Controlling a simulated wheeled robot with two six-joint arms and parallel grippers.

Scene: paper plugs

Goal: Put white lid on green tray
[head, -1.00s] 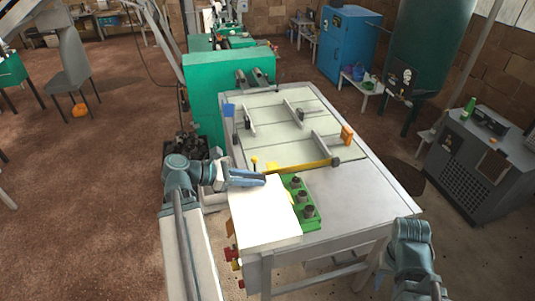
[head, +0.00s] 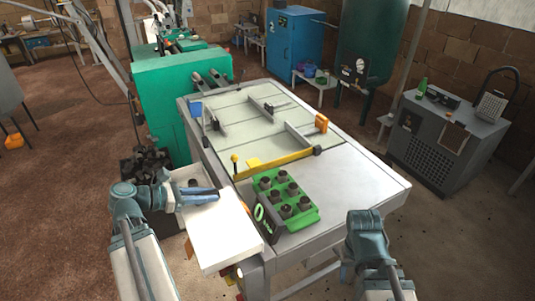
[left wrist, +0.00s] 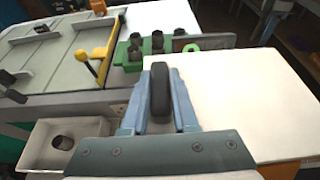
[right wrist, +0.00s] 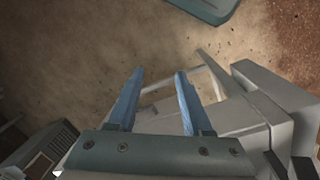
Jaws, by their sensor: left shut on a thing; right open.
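The white lid (head: 222,238) is a flat white plate with a dark handle (left wrist: 160,88). My left gripper (head: 214,193) is shut on that handle and holds the lid at the left front corner of the table. The lid also fills the right of the left wrist view (left wrist: 235,100). The green tray (head: 306,212) lies on the table just right of the lid, open on top, with several dark round plugs (head: 287,211) in it. My right gripper (right wrist: 157,100) is open and empty, low beside the table frame.
A white box (left wrist: 40,150) with a plug in it is left of my left gripper. A yellow bar (head: 275,163) crosses the grey table (head: 355,190) behind the tray. The tabletop right of the tray is clear. A green machine (head: 175,95) stands at the back left.

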